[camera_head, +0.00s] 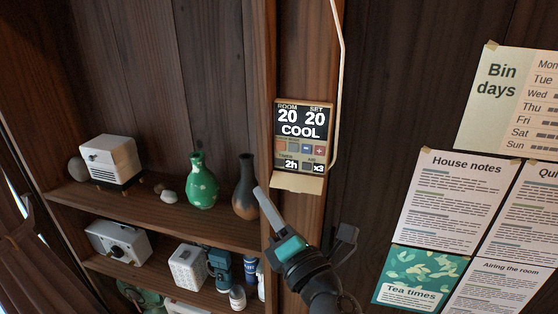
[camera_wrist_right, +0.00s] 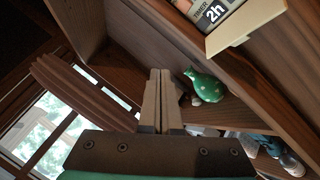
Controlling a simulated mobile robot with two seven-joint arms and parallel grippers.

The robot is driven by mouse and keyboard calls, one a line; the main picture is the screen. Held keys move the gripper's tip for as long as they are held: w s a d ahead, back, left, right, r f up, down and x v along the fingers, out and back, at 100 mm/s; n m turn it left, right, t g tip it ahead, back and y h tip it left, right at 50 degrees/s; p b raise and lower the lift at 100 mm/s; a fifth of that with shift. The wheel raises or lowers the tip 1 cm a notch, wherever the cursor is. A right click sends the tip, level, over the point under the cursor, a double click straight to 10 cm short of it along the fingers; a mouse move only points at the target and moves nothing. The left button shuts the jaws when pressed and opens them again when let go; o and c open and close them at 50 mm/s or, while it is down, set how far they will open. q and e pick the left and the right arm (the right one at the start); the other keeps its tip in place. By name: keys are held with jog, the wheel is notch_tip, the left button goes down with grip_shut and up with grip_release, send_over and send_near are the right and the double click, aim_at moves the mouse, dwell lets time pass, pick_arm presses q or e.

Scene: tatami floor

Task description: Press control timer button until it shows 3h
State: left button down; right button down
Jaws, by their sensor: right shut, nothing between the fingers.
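The control panel (camera_head: 302,122) is mounted on the wooden post. Its screen reads room 20, set 20, COOL, and the timer field (camera_head: 291,164) reads 2h, with x3 beside it. A row of small buttons (camera_head: 306,148) sits below the screen; I cannot make out all their labels. My right gripper (camera_head: 259,190) is shut and empty, below and left of the panel, apart from it. In the right wrist view its closed fingers (camera_wrist_right: 160,72) point upward, and the panel's timer corner (camera_wrist_right: 214,14) shows 2h at the top. My left gripper is not in view.
A pale ledge (camera_head: 297,183) juts out under the panel. Shelves at left hold a green vase (camera_head: 202,185), a dark vase (camera_head: 245,190) close to my right fingertips, and a white box device (camera_head: 111,160). Notices such as House notes (camera_head: 462,200) hang at right.

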aim_at(279, 162)
jog(key=shift+w, duration=0.1)
jog(key=shift+w+d+b, duration=0.35)
jog(key=shift+w+d, duration=0.1)
jog(key=shift+w, duration=0.9)
jog(key=shift+w+d+b, duration=0.3)
jog(key=shift+w+d, duration=0.2)
jog(key=shift+w, duration=0.9)
jog(key=shift+w+d+b, duration=0.35)
jog(key=shift+w+d, duration=0.1)
jog(key=shift+w, duration=0.9)
jog(key=shift+w+d, duration=0.1)
jog(key=shift+w, duration=0.3)
jog(key=shift+w+d, duration=0.15)
jog(key=shift+w, duration=0.2)
jog(key=shift+s, duration=0.1)
jog(key=shift+s+a, duration=0.25)
jog(key=shift+s, duration=0.4)
